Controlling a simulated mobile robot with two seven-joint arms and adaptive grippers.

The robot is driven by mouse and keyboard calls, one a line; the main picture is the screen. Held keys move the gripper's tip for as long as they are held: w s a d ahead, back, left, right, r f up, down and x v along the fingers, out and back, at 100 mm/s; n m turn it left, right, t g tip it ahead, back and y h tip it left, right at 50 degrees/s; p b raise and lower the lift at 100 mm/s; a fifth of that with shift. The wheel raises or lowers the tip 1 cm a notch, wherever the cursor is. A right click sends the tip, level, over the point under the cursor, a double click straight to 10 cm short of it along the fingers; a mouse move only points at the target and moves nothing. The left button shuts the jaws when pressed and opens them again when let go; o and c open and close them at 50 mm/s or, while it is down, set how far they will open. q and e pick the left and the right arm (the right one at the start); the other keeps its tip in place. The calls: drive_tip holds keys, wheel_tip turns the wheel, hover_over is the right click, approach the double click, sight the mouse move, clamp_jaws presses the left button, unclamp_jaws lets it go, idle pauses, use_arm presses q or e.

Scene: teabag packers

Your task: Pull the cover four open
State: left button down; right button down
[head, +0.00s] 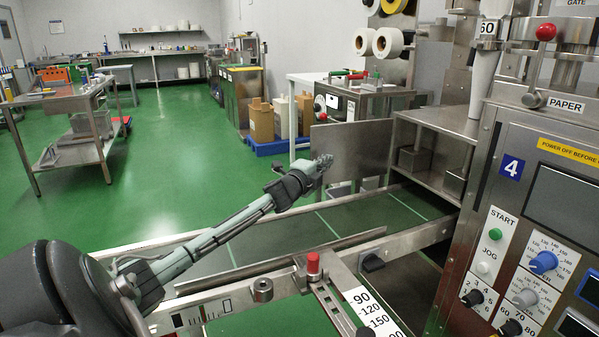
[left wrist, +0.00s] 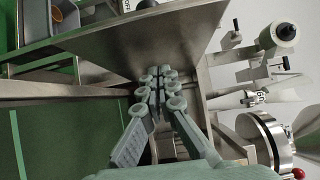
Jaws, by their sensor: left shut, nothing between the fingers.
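The machine marked 4 (head: 512,166) stands at the right in the head view. A flat steel panel (head: 360,145), which looks like its cover, stands upright at the left of an open compartment (head: 437,150) with small metal bins inside. My left gripper (head: 324,162) is at the panel's left part, above the green conveyor. In the left wrist view its fingers (left wrist: 155,80) are together and empty, just in front of the broad panel face (left wrist: 150,40). I cannot tell whether the fingertips touch the panel. My right gripper is out of view.
The green conveyor (head: 345,222) with steel rails runs below my left arm. A red-capped post (head: 313,264) stands on the near rail. A small steel cabinet (head: 365,97) stands behind the panel. Open green floor (head: 170,180) lies to the left.

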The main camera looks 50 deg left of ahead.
use_arm(q)
drive_tip(key=s+a, duration=0.1)
drive_tip(key=s, duration=0.8)
drive_tip(key=shift+s+a, duration=0.3)
drive_tip(key=shift+s, duration=0.1)
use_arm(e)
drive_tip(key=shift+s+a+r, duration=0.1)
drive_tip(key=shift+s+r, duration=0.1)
